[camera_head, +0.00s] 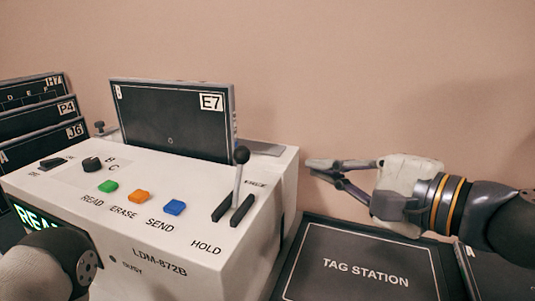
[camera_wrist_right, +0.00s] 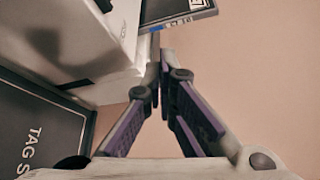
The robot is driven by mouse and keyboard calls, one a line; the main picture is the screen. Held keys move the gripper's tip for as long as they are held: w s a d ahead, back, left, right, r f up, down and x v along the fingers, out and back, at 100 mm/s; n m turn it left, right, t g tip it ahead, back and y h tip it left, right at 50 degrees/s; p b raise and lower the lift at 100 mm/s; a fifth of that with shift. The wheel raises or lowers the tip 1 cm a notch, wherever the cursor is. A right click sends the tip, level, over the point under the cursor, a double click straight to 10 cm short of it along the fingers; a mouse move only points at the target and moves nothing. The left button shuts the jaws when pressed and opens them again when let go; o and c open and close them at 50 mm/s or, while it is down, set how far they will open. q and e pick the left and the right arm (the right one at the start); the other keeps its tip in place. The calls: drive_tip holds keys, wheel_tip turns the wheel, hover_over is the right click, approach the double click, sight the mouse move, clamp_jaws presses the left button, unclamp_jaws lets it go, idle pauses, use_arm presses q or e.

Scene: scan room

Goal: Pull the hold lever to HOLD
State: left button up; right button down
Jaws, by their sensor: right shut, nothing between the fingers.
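The hold lever (camera_head: 238,182) is a thin grey rod with a black ball knob. It stands nearly upright between two dark slots at the right end of the white console (camera_head: 150,225), above the printed word HOLD. My right gripper (camera_head: 311,170) is shut and empty, to the right of the lever and apart from it, just beyond the console's right edge. In the right wrist view, its fingers (camera_wrist_right: 160,58) meet at the tips beside the white console (camera_wrist_right: 75,35); the lever does not show there. My left gripper is out of view; part of my left arm shows at the lower left.
A dark plate marked E7 (camera_head: 170,125) stands at the console's back. Green (camera_head: 108,187), orange (camera_head: 139,196) and blue (camera_head: 174,207) buttons lie left of the lever, with a black knob (camera_head: 92,164). A dark TAG STATION board (camera_head: 365,272) lies right of the console. Racked plates (camera_head: 35,120) stand far left.

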sight(238, 178)
drive_tip(key=b+x, duration=0.1)
drive_tip(key=x, duration=0.9)
drive_tip(key=shift+a, duration=0.2)
drive_tip(key=shift+s+a+r, duration=0.3)
drive_tip(key=shift+s, duration=0.25)
drive_tip(key=shift+s+a+r, duration=0.25)
drive_tip(key=shift+s+r, duration=0.1)
drive_tip(key=shift+s, duration=0.25)
use_arm(q)
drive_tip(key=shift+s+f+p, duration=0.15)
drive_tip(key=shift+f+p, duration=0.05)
drive_tip(key=shift+p, duration=0.15)
use_arm(e)
drive_tip(key=shift+s+a, duration=0.25)
drive_tip(key=shift+s, duration=0.15)
